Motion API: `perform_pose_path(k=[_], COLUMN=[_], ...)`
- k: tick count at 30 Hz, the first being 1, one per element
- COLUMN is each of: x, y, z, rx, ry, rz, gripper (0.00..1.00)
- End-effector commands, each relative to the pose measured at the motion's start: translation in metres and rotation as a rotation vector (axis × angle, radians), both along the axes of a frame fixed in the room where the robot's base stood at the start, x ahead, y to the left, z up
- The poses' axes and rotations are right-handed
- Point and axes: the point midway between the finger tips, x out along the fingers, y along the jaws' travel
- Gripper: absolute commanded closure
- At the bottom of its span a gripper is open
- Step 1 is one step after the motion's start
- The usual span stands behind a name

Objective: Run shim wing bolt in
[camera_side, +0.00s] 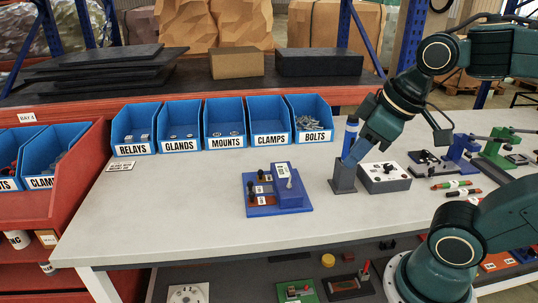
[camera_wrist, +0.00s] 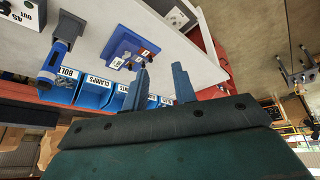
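A blue fixture (camera_side: 288,201) with a raised block stands on the bench in the side view. It carries black knobs (camera_side: 260,176), a reddish-brown piece (camera_side: 262,200) and a pale upright bolt (camera_side: 289,183). I cannot tell which is the shim wing bolt. The fixture also shows in the wrist view (camera_wrist: 122,41), beyond my fingers. A blue-and-black handled tool (camera_side: 351,128) stands in a grey holder (camera_side: 343,180); it is at upper left in the wrist view (camera_wrist: 52,66). My gripper (camera_wrist: 162,72) has its blue fingers apart and empty. In the side view its fingers overlap the tool.
Several blue bins (camera_side: 224,125) line the back of the bench. A grey box with a white top (camera_side: 384,177) stands right of the holder.

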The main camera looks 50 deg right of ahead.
Motion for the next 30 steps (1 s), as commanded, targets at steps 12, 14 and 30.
perform_pose_path(k=[12,14,30], x=[0.063,0.073,0.159], y=[-0.023,-0.027,-0.077], z=[0.008,0.008,-0.021], rx=[-0.207,-0.233,-0.384], ry=[0.135,0.153,0.294], rz=[0.438,0.509,1.160], gripper=[0.73,0.73,0.73])
